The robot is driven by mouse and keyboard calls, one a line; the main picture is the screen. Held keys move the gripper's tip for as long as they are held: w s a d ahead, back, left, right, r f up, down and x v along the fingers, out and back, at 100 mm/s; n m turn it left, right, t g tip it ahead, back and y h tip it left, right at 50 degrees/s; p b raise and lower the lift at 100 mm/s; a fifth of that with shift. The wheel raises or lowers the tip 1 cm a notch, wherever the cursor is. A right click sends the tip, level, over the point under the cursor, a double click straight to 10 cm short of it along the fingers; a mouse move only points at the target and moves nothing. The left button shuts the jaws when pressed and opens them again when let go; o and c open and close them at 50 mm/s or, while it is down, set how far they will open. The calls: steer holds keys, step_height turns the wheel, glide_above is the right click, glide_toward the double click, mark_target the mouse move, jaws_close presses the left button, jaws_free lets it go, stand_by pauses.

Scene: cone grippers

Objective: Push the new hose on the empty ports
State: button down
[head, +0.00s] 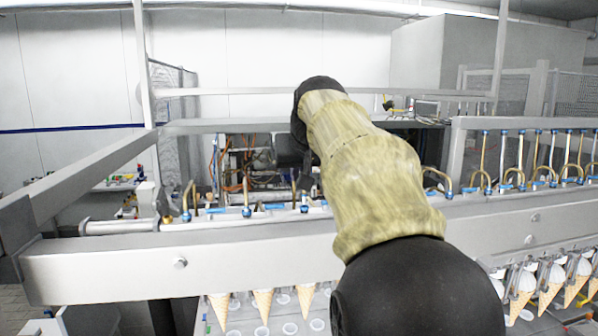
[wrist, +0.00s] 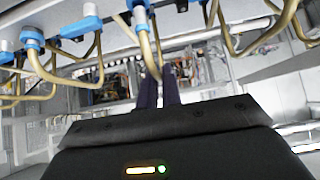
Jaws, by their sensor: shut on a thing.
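In the wrist view my gripper (wrist: 160,88) has its two dark fingers closed on a tan hose (wrist: 147,48). The hose curves up from the fingertips toward a blue-and-white fitting (wrist: 138,8); whether its end is seated there cannot be told. In the head view my gripper (head: 301,182) points down over the row of ports on the rail, left of my arm; the held hose is not clear there. A blue port fitting (head: 246,211) with a short upright piece stands to its left, and another blue fitting (head: 186,216) with a hose is farther left.
A wide metal beam (head: 130,262) runs across the front, with ice-cream cones (head: 263,302) hanging below it. Several looped tan hoses (head: 572,170) fill the right end of the rail. Looped hoses (wrist: 55,75) flank my fingers in the wrist view. A slanted rail (head: 88,180) is at left.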

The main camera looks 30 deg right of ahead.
steer(key=shift+f+b, duration=0.7)
steer(key=shift+f, duration=0.15)
stand_by(0.9)
steer(key=c, duration=1.2)
jaws_free()
steer(key=shift+r, duration=0.1)
steer(key=shift+r+p, duration=2.4)
steer(key=shift+r, duration=0.05)
